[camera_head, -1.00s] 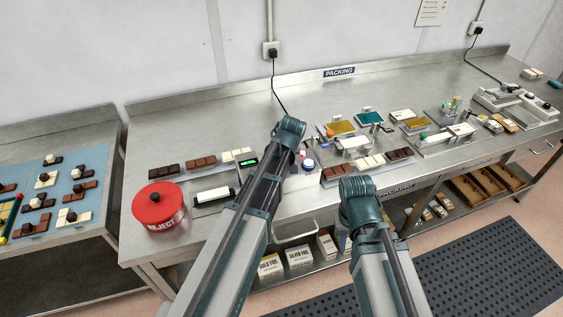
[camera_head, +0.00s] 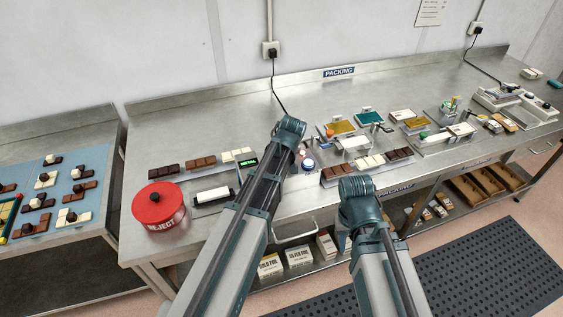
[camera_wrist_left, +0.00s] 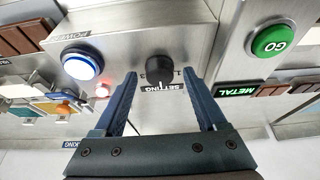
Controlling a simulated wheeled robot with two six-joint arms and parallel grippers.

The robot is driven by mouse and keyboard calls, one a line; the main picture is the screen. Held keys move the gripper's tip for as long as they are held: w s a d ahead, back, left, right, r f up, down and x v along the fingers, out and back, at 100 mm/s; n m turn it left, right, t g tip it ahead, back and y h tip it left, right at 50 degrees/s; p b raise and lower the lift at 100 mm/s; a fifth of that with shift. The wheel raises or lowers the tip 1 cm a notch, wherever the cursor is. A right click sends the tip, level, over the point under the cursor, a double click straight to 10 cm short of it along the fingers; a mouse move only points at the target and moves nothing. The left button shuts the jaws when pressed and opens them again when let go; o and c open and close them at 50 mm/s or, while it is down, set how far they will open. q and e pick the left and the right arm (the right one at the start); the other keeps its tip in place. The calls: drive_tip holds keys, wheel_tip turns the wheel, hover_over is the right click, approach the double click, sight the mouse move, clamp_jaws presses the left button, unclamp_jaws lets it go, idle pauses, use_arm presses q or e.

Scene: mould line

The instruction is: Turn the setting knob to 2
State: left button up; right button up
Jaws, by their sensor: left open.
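The setting knob (camera_wrist_left: 159,69) is black and round, on a grey metal panel in the left wrist view. The SETTING label (camera_wrist_left: 162,87) appears upside down beside it, with a "1" partly visible; the pointer's setting cannot be read. My left gripper (camera_wrist_left: 160,76) is open, with one blue finger on each side of the knob; whether either touches it cannot be told. In the head view my left arm hides the knob. My right arm's teal joint (camera_head: 360,188) is over the bench front; its finger opening does not show.
Beside the knob are a blue button (camera_wrist_left: 82,64) and a small pink lamp (camera_wrist_left: 102,90). A green GO button (camera_wrist_left: 273,40) and METAL display (camera_wrist_left: 238,90) are at right. In the head view, chocolate bars (camera_head: 370,162) and a red reject tin (camera_head: 160,207) stand nearby.

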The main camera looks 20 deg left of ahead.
use_arm(q)
drive_tip(key=p+v, duration=1.2)
drive_tip(key=v, duration=0.1)
drive_tip(key=shift+r, duration=0.35)
drive_tip(key=s+d+f+m+g+b, duration=0.1)
drive_tip(key=s+d+f+m+b, duration=0.2)
drive_tip(key=s, duration=0.3)
drive_tip(key=s+d+f+m+g+h+b, duration=0.1)
drive_tip(key=s+d+f+m+b, duration=0.3)
drive_tip(key=s+f+b, duration=0.1)
drive_tip(key=s+d+f+m+g+b, duration=0.2)
drive_tip(key=s+d+f+m+b, duration=0.1)
drive_tip(key=s+f, duration=0.3)
drive_tip(key=s+b, duration=0.1)
drive_tip(key=s, duration=0.1)
drive_tip(key=shift+s+d+f+m, duration=0.15)
drive_tip(key=shift+s+f+m, duration=0.1)
drive_tip(key=shift+s+m, duration=0.05)
